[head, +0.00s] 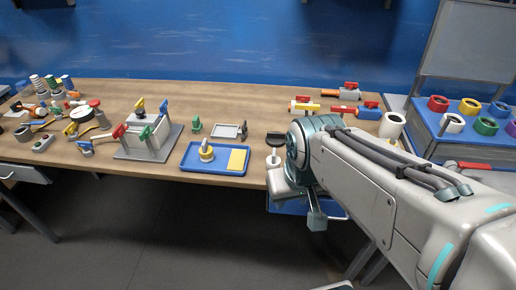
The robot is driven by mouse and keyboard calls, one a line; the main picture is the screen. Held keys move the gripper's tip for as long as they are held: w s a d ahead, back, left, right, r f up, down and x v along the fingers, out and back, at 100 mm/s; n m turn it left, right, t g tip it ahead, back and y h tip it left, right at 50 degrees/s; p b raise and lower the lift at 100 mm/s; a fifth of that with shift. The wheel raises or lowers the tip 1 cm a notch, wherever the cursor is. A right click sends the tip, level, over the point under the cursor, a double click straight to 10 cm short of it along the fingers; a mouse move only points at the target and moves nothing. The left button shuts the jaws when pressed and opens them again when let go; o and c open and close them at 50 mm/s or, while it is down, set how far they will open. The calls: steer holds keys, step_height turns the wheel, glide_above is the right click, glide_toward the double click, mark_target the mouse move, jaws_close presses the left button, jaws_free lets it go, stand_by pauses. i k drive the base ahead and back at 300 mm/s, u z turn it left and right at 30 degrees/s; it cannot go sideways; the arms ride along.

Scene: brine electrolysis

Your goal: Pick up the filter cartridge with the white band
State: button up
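I cannot say for certain which thing is the filter cartridge with the white band. Several small upright striped cylinders (52,82) stand at the far left of the table, too small for me to read their bands. A white-topped round piece (453,123) stands among coloured ones on the blue stand at the right. My gripper (317,218) points down in front of the table's front edge, right of the middle, away from both groups. I cannot make out its opening, and nothing shows held in it.
A blue tray (203,168) with a yellow-and-white part and a yellow pad lies at the table's front. A grey block with coloured handles (148,143) stands left of it. Valves and fittings crowd the left end. The back middle of the wooden table (225,97) is clear.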

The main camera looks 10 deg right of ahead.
mark_target(273, 161)
steer(key=u, duration=1.55)
steer(key=i, duration=1.45)
steer(key=z, duration=3.4)
